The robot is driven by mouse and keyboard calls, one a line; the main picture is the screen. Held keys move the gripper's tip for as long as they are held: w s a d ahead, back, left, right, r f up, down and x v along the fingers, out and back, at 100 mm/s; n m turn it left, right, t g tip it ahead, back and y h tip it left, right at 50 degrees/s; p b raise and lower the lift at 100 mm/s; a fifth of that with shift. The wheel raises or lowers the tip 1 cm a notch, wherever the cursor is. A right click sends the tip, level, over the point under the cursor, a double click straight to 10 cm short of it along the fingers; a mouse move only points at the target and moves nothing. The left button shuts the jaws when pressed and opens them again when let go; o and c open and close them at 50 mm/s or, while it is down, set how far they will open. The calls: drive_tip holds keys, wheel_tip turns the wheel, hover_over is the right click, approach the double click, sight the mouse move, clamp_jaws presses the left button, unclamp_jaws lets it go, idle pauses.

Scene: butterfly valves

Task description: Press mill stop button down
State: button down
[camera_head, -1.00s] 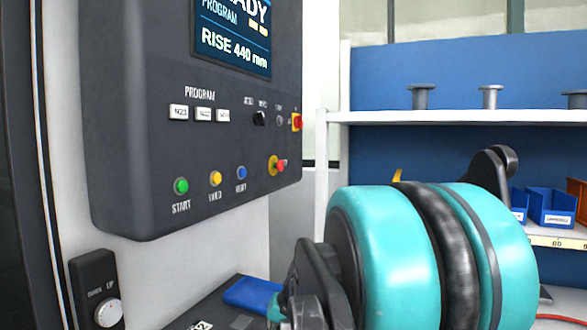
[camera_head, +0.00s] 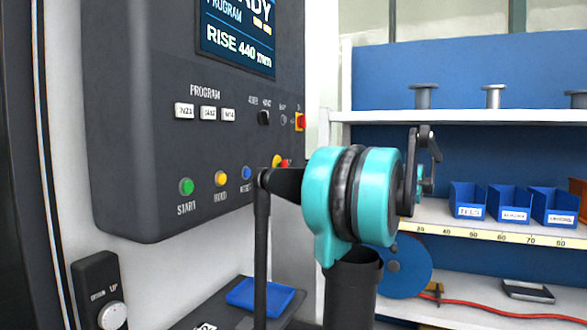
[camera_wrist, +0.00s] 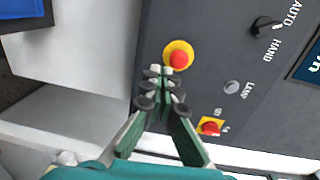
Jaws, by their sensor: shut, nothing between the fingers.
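The stop button, a red mushroom head on a yellow ring, is on the dark control panel. In the wrist view the red head (camera_wrist: 179,59) faces me, with my gripper (camera_wrist: 160,73) just below and left of it. The fingertips are together, shut and empty, and overlap the lower edge of the yellow ring in the picture. I cannot tell whether they touch it. In the head view the stop button (camera_head: 278,160) is partly hidden behind my arm, and my fingertips cannot be made out.
The panel (camera_head: 150,130) also bears green (camera_head: 186,187), yellow (camera_head: 221,179) and blue (camera_head: 246,173) buttons, a black selector (camera_wrist: 265,25) and a red-yellow switch (camera_wrist: 209,126). A shelf with blue bins (camera_head: 510,204) stands at right. A blue tray (camera_head: 258,296) lies below.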

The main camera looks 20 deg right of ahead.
sight(287, 166)
drive_tip(key=shift+t, duration=0.4)
drive_tip(key=d+r, duration=0.2)
drive_tip(key=r, duration=0.1)
drive_tip(key=shift+s+d+r, duration=0.15)
drive_tip(key=shift+s+d, duration=0.2)
drive_tip(key=x, duration=1.4)
drive_tip(key=shift+r, duration=0.1)
